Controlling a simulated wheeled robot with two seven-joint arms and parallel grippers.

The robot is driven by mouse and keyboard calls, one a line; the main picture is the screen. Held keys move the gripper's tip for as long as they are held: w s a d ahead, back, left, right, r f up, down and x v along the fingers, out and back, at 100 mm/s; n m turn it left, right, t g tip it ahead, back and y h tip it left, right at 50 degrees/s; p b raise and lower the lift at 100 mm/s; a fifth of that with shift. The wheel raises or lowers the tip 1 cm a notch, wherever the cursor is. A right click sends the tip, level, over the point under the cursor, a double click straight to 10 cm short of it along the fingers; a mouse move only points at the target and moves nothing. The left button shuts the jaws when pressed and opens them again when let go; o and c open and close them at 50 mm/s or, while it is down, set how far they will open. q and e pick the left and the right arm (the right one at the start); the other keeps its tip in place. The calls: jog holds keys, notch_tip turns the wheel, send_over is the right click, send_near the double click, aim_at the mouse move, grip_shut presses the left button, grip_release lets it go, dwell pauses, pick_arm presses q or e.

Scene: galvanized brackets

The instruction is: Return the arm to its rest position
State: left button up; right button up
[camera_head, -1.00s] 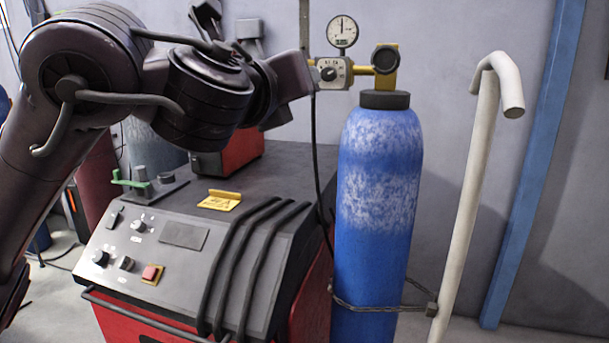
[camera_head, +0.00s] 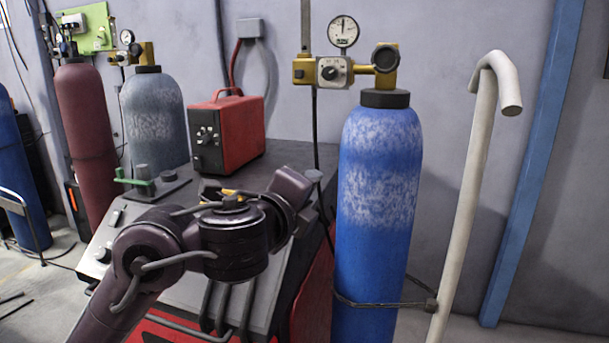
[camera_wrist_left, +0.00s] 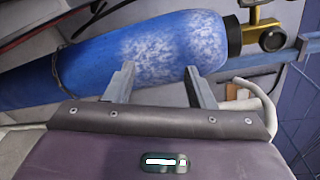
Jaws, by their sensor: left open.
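My left arm (camera_head: 235,235) comes in from the lower left in the head view, in front of the red and grey machine. Its gripper end (camera_head: 300,190) is left of the blue cylinder (camera_head: 378,240), and its fingers are hard to make out there. In the left wrist view my left gripper (camera_wrist_left: 160,70) has its two grey fingers spread apart with nothing between them. The blue cylinder (camera_wrist_left: 95,70) lies across that view beyond the fingers. My right gripper is in neither view.
The machine's grey top (camera_head: 290,155) carries a red box (camera_head: 228,133) and a green-handled part (camera_head: 140,180). A regulator with gauge (camera_head: 343,32) tops the blue cylinder. A white bent pole (camera_head: 470,190) stands right of it. Red (camera_head: 85,130) and grey (camera_head: 155,120) cylinders stand behind left.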

pick_arm(q)
jog(key=s+a+f+n+g+y, duration=0.1)
jog(key=s+a+f+n, duration=0.15)
jog(key=f+n, duration=0.4)
jog(key=s+a+f+n+g+y, duration=0.1)
jog(key=s+a+f+n+g, duration=0.15)
jog(key=f, duration=0.65)
jog(key=s+a+f+n+g+y, duration=0.1)
jog(key=a+f+n+y, duration=0.1)
jog(key=a+f+n, duration=0.45)
jog(key=s+a+f+n+g+y, duration=0.1)
jog(key=s+a+f+n+g, duration=0.35)
jog(key=s+f, duration=0.55)
jog(key=s+a+f+n+g+y, duration=0.1)
jog(key=s+a+f+n+g, duration=0.3)
jog(key=s+f, duration=0.55)
notch_tip(320, 180, down, 27)
jog(key=s, duration=0.1)
jog(key=s+a+f+g, duration=0.1)
jog(key=s+a+f, duration=0.2)
jog(key=s+f, duration=1.7)
jog(key=shift+s, duration=0.2)
